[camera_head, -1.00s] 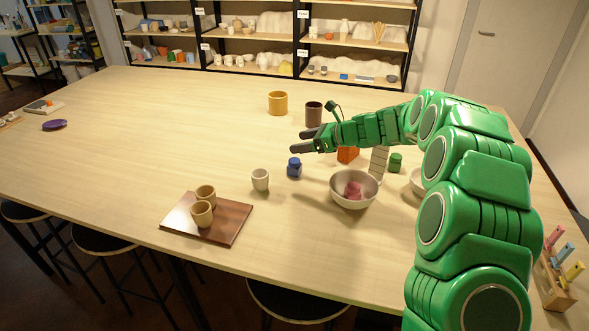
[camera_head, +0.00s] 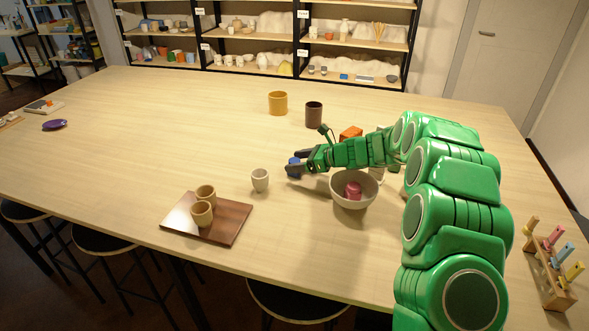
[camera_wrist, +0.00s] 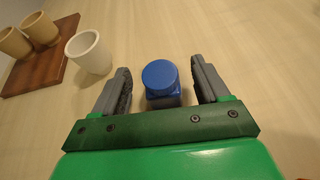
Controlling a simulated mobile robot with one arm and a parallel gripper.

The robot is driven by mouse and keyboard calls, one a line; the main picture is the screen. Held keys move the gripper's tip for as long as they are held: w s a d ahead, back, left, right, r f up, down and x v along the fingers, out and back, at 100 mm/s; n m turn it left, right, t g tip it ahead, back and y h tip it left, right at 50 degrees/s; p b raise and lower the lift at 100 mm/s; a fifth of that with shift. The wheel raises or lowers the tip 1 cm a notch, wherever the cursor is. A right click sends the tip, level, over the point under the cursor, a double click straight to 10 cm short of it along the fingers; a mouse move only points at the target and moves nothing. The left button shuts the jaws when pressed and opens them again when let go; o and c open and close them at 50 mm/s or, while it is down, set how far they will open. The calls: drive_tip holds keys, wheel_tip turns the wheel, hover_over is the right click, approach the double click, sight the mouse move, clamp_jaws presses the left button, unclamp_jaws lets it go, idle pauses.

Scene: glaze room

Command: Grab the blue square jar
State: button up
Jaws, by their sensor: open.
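The blue square jar (camera_wrist: 160,80) with a round blue lid stands upright on the table. In the wrist view it sits between the two grey fingers of my gripper (camera_wrist: 160,88), with a gap on each side. In the head view only part of the jar (camera_head: 293,163) shows, because the fingers of my gripper (camera_head: 295,167) partly hide it. My gripper is open, with one finger on each side of the jar.
A white cup (camera_head: 260,180) stands left of the jar. A wooden tray (camera_head: 230,222) with two tan cups lies further left. A bowl (camera_head: 340,190) holding a pink thing is to the right. A brown cylinder (camera_head: 314,115) and a yellow pot (camera_head: 278,103) stand behind.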

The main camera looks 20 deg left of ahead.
sight(296, 161)
drive_tip(key=x, duration=0.3)
drive_tip(key=shift+a, duration=0.1)
drive_tip(key=shift+c, duration=0.4)
drive_tip(key=c, duration=1.1)
drive_tip(key=shift+c, duration=0.2)
drive_tip(key=shift+r, duration=0.1)
